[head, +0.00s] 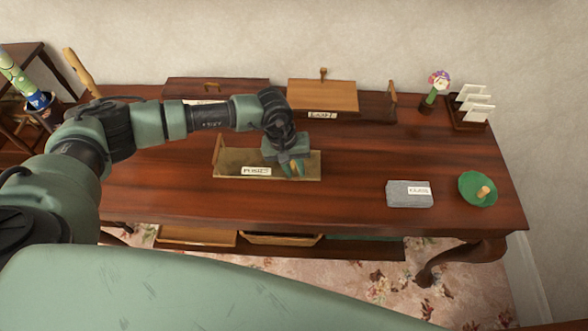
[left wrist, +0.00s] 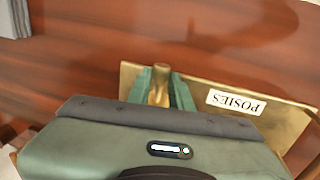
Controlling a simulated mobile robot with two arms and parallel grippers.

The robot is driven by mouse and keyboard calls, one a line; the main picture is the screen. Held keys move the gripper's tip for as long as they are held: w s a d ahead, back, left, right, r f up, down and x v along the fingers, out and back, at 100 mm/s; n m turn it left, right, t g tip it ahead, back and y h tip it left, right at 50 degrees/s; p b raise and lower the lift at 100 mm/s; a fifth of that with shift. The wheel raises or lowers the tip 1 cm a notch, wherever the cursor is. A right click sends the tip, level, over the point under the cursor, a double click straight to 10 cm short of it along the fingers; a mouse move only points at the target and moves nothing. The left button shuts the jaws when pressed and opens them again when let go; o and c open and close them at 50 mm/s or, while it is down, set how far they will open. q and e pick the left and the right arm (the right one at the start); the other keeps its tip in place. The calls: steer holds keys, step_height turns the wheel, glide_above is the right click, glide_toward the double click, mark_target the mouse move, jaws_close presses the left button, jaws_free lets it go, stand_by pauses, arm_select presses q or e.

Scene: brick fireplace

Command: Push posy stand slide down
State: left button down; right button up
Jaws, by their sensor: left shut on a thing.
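The posy stand (head: 230,165) is a shallow brass-brown tray on the table, with a white POSIES label (head: 256,171) on its front and an upright handle at its left end. It also shows in the left wrist view (left wrist: 198,78), with the label upside down. My left gripper (head: 291,168) reaches down over the stand's right part. In the left wrist view, its green fingers are shut on a short brass-coloured knob (left wrist: 160,86) at one end of the stand. Part of the stand is hidden behind the gripper. My right gripper is not in view.
A labelled grey block (head: 405,199) and a green dish with a knob (head: 478,189) stand to the right. A wooden box (head: 322,95), a flower in a pot (head: 433,97) and a card rack (head: 470,116) line the back. The table between is clear.

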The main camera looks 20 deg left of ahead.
arm_select(q)
steer(key=shift+s+f, duration=0.1)
steer(key=shift+s, duration=0.05)
steer(key=c, duration=1.3)
jaws_free()
steer(key=shift+f, duration=0.1)
steer(key=shift+o, duration=0.2)
step_height(320, 180, up, 8)
steer(key=a+b, duration=0.1)
steer(key=shift+a+f+b, duration=0.15)
steer(key=shift+a+b, duration=0.1)
steer(key=shift+b, duration=0.15)
steer(key=shift+s, duration=0.1)
